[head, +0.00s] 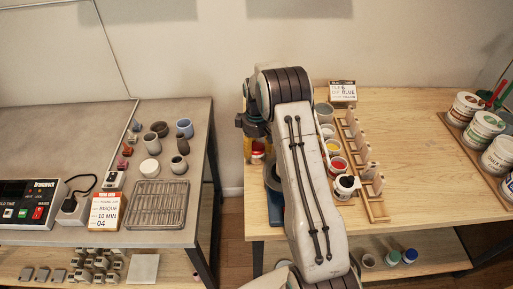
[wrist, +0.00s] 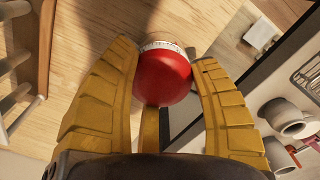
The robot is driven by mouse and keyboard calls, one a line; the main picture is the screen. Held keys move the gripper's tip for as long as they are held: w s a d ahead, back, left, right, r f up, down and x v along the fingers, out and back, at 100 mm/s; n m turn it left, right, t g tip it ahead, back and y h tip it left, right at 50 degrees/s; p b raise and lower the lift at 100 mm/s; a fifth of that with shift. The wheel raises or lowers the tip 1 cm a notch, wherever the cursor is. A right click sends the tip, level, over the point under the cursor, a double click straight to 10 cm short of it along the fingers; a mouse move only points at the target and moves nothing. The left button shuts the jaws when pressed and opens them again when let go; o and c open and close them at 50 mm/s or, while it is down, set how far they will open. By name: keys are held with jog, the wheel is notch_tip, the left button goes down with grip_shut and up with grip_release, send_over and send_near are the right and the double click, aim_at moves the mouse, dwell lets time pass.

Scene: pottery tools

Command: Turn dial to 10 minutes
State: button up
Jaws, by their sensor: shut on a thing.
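A round red dial (wrist: 162,77) with a white, scale-marked ring (wrist: 160,46) shows between my fingers in the wrist view. The numbers on the ring are too small to read. My gripper (wrist: 165,60) is shut on the red dial, with yellow fingers at its left and right sides. In the head view, a small part of the red dial (head: 258,149) shows beside my gripper (head: 250,150), near the left edge of the wooden table (head: 430,210). My arm hides most of it. An order card (head: 105,211) on the grey table reads "BISQUE 10 MIN 04".
A controller box (head: 30,204) with a display, a wire rack (head: 158,205) and several small pots stand on the grey table (head: 70,120). Open paint pots (head: 336,164) and a wooden rack (head: 362,165) stand right of my arm. A gap separates the tables.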

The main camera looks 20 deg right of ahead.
jog(key=shift+f+m, duration=0.1)
jog(key=shift+m, duration=0.2)
jog(key=shift+f+m+b, duration=0.1)
jog(key=shift+m+b, duration=0.5)
jog(key=shift+b, duration=0.05)
jog(key=m+b, duration=0.1)
jog(key=m, duration=0.2)
jog(key=shift+b, duration=0.4)
jog(key=m+b, duration=0.1)
jog(key=m, duration=0.5)
jog(key=shift+m+b, duration=0.3)
jog(key=shift+m, duration=0.1)
jog(key=o, duration=1.2)
jog(key=shift+r, duration=0.2)
